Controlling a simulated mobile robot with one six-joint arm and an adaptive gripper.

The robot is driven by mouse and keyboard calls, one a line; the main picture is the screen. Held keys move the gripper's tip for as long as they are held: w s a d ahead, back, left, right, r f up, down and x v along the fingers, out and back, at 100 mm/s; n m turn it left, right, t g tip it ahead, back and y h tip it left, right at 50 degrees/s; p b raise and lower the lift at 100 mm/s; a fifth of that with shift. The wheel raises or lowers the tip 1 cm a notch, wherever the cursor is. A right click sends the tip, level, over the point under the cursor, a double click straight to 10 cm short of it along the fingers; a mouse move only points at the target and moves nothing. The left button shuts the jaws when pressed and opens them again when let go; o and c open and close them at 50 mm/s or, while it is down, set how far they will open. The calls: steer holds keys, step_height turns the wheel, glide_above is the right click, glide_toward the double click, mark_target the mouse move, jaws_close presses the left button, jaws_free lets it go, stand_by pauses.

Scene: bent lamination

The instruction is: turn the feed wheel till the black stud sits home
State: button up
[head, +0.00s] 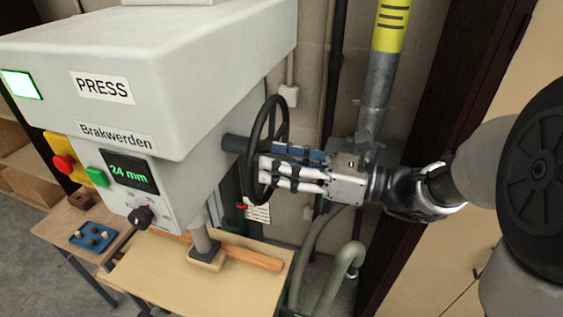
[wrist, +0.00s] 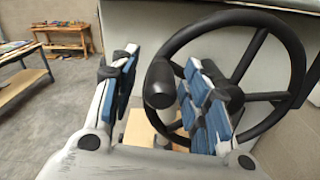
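The feed wheel (head: 266,150) is a black spoked handwheel on the right side of the grey press. In the wrist view the wheel (wrist: 290,40) fills the right side, and its black knob (wrist: 160,82) stands between my finger pads. My gripper (head: 268,172) is at the wheel's rim. In the wrist view my gripper (wrist: 160,92) is open, its blue-padded fingers apart on either side of the knob, with gaps showing. I cannot single out the black stud for certain.
The press (head: 200,40) has a green display (head: 132,174) reading 24 mm, a dark dial and a red stop button (head: 64,164). A blue tray (head: 76,241) with small dark round pieces lies on the side table. A wooden table (head: 160,275) and hoses (head: 318,250) are below.

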jaws_close()
stand_by(0.3)
stand_by(0.3)
